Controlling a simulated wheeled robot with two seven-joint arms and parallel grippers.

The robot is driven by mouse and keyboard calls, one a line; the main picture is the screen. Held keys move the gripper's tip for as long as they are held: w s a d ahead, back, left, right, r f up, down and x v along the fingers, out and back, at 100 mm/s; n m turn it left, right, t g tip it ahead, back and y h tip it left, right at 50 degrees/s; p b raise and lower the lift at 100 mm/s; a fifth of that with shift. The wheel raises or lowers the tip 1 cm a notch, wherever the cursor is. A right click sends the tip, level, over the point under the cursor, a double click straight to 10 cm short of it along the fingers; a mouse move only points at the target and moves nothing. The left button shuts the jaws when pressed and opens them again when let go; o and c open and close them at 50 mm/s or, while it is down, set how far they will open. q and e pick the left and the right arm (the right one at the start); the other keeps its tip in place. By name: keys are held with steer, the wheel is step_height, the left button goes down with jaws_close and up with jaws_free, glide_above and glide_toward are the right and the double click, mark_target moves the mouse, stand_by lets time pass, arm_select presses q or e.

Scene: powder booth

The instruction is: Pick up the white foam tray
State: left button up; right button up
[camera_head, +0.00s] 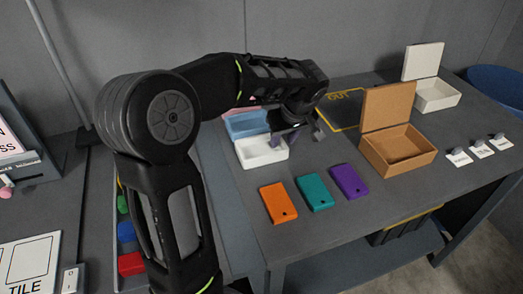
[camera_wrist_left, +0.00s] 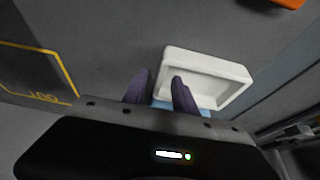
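The white foam tray (camera_head: 264,159) sits on the grey table below my left gripper, in front of a blue tray (camera_head: 245,125). My left gripper (camera_head: 284,139) reaches down over the white tray's right side. In the left wrist view, the white foam tray (camera_wrist_left: 212,62) is beyond the two dark purple fingers. The left gripper (camera_wrist_left: 161,77) is open there, its fingers apart near one side wall of the tray. One finger overlaps the tray and the other appears outside it. Contact cannot be told. My right gripper is not in view.
Orange (camera_head: 277,202), teal (camera_head: 314,191) and purple (camera_head: 348,181) blocks lie in front of the tray. An open cardboard box (camera_head: 405,166) and a white lidded box (camera_head: 436,96) stand to the right. A yellow-outlined OUT area (camera_head: 345,110) lies behind.

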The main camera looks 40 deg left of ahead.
arm_select(q)
steer(key=shift+c, duration=0.5)
jaws_close()
steer(key=shift+r, duration=0.1)
step_height(320, 180, up, 10)
stand_by(0.6)
stand_by(0.5)
